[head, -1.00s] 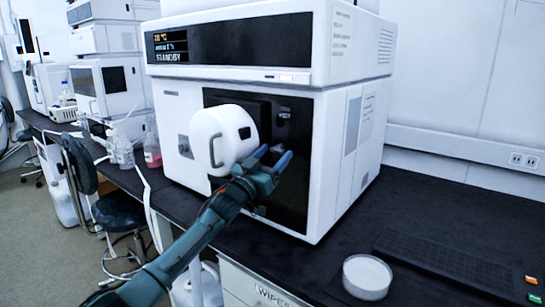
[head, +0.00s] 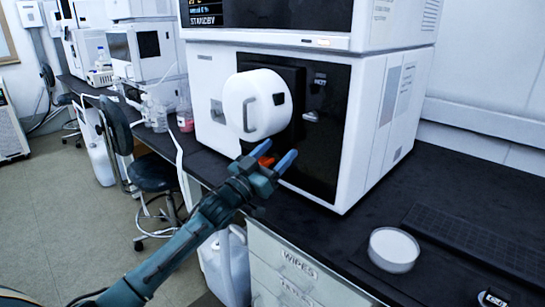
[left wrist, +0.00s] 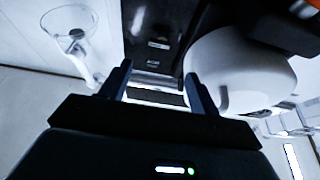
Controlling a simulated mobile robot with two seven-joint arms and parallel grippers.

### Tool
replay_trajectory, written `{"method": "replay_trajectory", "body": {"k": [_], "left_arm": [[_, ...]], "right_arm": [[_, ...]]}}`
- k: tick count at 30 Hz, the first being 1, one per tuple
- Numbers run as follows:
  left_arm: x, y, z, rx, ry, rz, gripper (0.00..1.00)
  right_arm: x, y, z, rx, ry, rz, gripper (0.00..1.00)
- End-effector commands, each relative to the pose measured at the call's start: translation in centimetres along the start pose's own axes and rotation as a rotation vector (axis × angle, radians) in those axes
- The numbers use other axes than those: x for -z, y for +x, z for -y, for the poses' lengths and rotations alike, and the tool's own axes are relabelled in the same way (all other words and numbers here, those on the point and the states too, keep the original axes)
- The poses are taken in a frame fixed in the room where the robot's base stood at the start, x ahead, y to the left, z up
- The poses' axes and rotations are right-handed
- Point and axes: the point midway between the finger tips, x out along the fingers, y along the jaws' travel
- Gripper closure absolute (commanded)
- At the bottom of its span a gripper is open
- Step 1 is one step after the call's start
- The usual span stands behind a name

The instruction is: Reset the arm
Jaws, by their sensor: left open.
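My left arm reaches in from the left in the head view. Its left gripper (head: 276,156) is open, with a gap between its two blue fingers and nothing held. The gripper is in front of the dark panel of a large white instrument (head: 375,130), just below and right of a round white cover (head: 250,105) with a handle. In the left wrist view, the open fingers (left wrist: 156,84) show apart, with the round white cover (left wrist: 240,75) close to the right finger. The right gripper is not seen.
A round white dish (head: 393,250) stands on the black bench (head: 330,235) at the right, beside a dark ribbed mat (head: 475,240). Bottles (head: 156,115) and smaller instruments stand at the left. A dark stool (head: 152,172) is on the floor, with open floor at the left.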

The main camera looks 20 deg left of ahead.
Motion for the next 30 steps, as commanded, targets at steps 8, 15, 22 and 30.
{"method": "replay_trajectory", "body": {"k": [8,15,22,30], "left_arm": [[0.1,-1.2,0.0,-0.001,0.000,-0.001,0.38],[0.1,-1.1,0.0,-0.001,0.000,-0.001,0.38],[1.0,-0.7,0.0,-0.001,0.000,-0.001,0.38],[8.0,2.2,0.1,-0.001,0.000,-0.001,0.38]], "right_arm": [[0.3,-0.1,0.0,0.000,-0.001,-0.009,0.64],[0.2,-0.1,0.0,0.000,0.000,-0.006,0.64],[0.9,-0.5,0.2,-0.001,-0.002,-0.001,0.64],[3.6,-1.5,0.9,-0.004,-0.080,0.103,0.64]]}}
